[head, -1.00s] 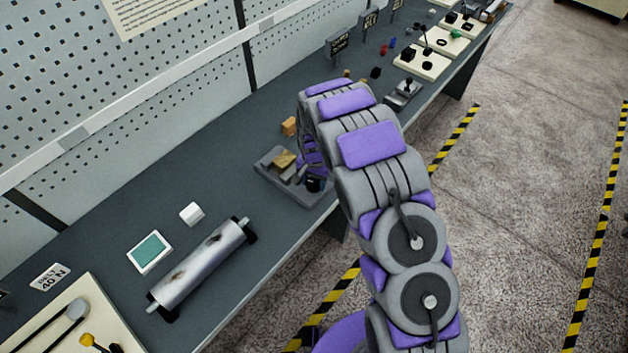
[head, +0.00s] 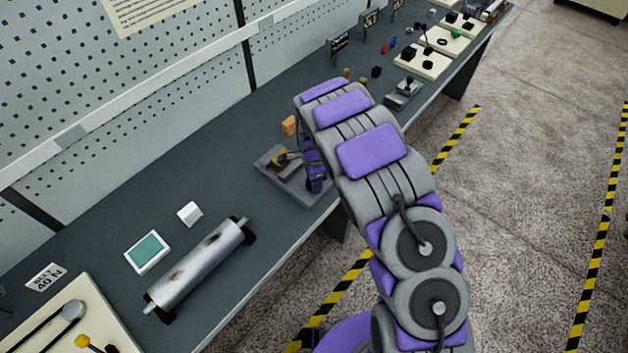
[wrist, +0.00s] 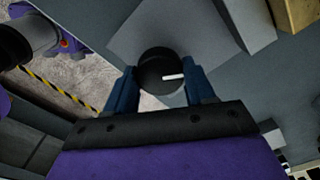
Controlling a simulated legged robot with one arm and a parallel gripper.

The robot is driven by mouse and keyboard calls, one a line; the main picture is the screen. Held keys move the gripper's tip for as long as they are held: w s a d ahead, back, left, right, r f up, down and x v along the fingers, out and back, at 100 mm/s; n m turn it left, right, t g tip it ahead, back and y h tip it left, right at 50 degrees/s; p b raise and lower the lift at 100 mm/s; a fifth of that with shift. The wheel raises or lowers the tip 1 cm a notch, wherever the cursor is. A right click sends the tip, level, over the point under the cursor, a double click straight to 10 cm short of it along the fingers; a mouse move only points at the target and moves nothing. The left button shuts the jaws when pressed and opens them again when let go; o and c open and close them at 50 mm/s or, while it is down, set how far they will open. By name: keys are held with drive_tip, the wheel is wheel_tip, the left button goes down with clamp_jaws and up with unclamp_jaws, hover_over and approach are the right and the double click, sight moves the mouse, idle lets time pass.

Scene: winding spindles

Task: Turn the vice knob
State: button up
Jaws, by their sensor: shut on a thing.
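The grey vice (head: 312,196) sits on the bench near its front edge, left of my arm in the head view. The vice knob (wrist: 158,68) is round and black with a white mark pointing right in the wrist view. My gripper (wrist: 160,88) has its two blue fingers on either side of the knob and is shut on it. In the head view my gripper (head: 316,184) is at the vice's front end, and the knob is hidden there.
A metal roller (head: 198,265), a teal-topped box (head: 148,251) and a white block (head: 189,213) lie left of the vice. An orange block (head: 289,125) stands behind it. Signs and small parts line the bench's far end. A perforated wall closes the back.

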drive_tip(key=shift+w+r+m, duration=0.15)
drive_tip(key=shift+w+m, duration=0.05)
drive_tip(key=shift+m, duration=0.6)
drive_tip(key=o, duration=1.1)
drive_tip(key=shift+s+a, duration=0.1)
drive_tip(key=shift+c, duration=0.2)
wheel_tip(320, 180, up, 17)
drive_tip(key=shift+p, duration=0.45)
